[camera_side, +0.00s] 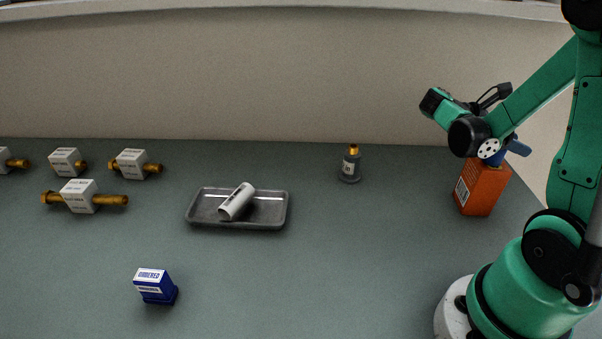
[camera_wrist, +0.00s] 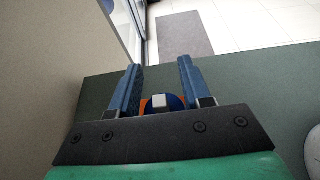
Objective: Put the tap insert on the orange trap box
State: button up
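The orange trap box (camera_side: 482,188) stands at the right of the bench, and a strip of it shows in the wrist view (camera_wrist: 146,104). A round blue piece with a pale square top, which looks like the tap insert (camera_wrist: 162,101), is over the box between my fingers. In the side view a bit of blue (camera_side: 495,159) shows at the box top, partly hidden by my wrist. My gripper (camera_wrist: 158,68) has its two blue fingers apart, with gaps beside the insert. In the side view the gripper (camera_side: 518,147) is just above the box.
A metal tray (camera_side: 270,211) holds a white labelled cylinder (camera_side: 237,201). A dark bottle-like piece with a brass top (camera_side: 350,165) stands behind. A blue box (camera_side: 155,286) is at front left. Several white-labelled brass fittings (camera_side: 80,196) lie at far left.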

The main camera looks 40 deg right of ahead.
jog(key=shift+r, duration=0.1)
jog(key=w+a+m+t+y, duration=0.3)
jog(key=w+a+t, duration=0.1)
jog(key=a, duration=0.4)
jog(key=w+a+m+t+y, duration=0.3)
jog(key=w+a+t, duration=0.2)
jog(key=a+t, duration=0.2)
jog(key=w+a+m+t+y, duration=0.3)
jog(key=w+a+t, duration=0.2)
jog(key=a, duration=0.5)
jog(key=shift+w+a+r+t+y, duration=0.25)
jog(key=shift+a+r+t+y, duration=0.05)
jog(key=shift+r+t, duration=0.15)
